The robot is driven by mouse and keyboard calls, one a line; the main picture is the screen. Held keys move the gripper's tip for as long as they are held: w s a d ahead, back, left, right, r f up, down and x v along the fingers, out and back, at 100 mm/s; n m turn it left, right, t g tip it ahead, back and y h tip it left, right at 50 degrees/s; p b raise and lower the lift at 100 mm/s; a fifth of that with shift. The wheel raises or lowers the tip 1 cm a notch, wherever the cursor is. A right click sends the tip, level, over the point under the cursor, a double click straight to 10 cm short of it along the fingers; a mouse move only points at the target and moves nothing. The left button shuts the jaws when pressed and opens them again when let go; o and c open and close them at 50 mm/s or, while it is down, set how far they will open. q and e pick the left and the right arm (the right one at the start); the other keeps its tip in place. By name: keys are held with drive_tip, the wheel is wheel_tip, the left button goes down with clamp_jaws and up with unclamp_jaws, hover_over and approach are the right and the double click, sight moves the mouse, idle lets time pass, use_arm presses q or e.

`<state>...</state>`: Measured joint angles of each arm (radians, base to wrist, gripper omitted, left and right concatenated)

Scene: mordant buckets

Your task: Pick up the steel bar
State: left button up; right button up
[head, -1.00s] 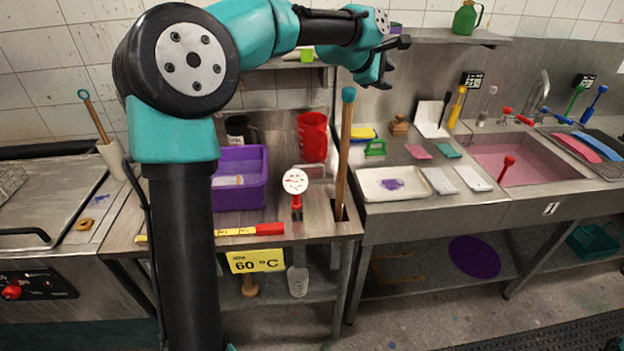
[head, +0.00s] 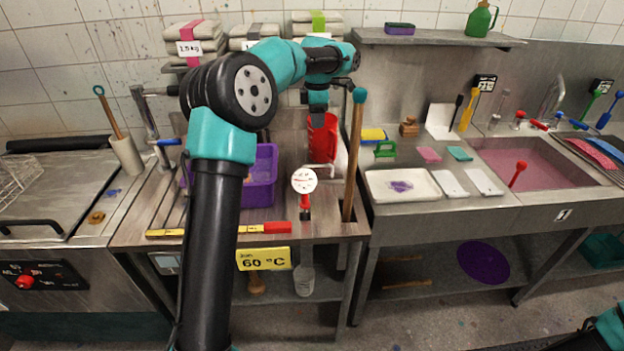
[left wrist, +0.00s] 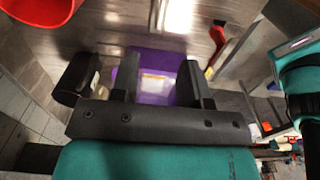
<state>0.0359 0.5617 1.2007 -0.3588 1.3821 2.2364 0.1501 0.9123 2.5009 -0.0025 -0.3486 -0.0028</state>
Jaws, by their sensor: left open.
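I cannot pick out a steel bar with certainty in either view. My left gripper (head: 318,104) points down above the back of the left table, in front of the red jug (head: 330,140). In the left wrist view the gripper (left wrist: 158,82) is open, its two dark fingers apart with nothing held between them. Beyond the fingers lies the purple bin (left wrist: 160,62), with a pale item inside. In the head view the bin (head: 262,180) is partly hidden behind my left arm. My right gripper is out of view.
A wooden stick with a teal knob (head: 355,150) stands upright right of my left gripper. A red-handled dial thermometer (head: 304,182) stands near the table front. The red jug (left wrist: 40,8) is close at the wrist view's upper left. Folded bundles (head: 192,45) sit on the back shelf.

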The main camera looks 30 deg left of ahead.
use_arm(q)
drive_tip(key=shift+d, duration=0.1)
approach(318, 165)
drive_tip(key=f, duration=0.5)
drive_tip(key=shift+w+a+f, duration=0.1)
drive_tip(key=shift+w+a, duration=0.1)
drive_tip(key=shift+a, duration=0.15)
drive_tip(key=shift+s+d+f, duration=0.1)
drive_tip(key=shift+f, duration=1.2)
drive_tip(key=shift+d+f, duration=0.1)
drive_tip(key=shift+f, duration=1.2)
clamp_jaws()
drive_tip(key=shift+r, duration=0.1)
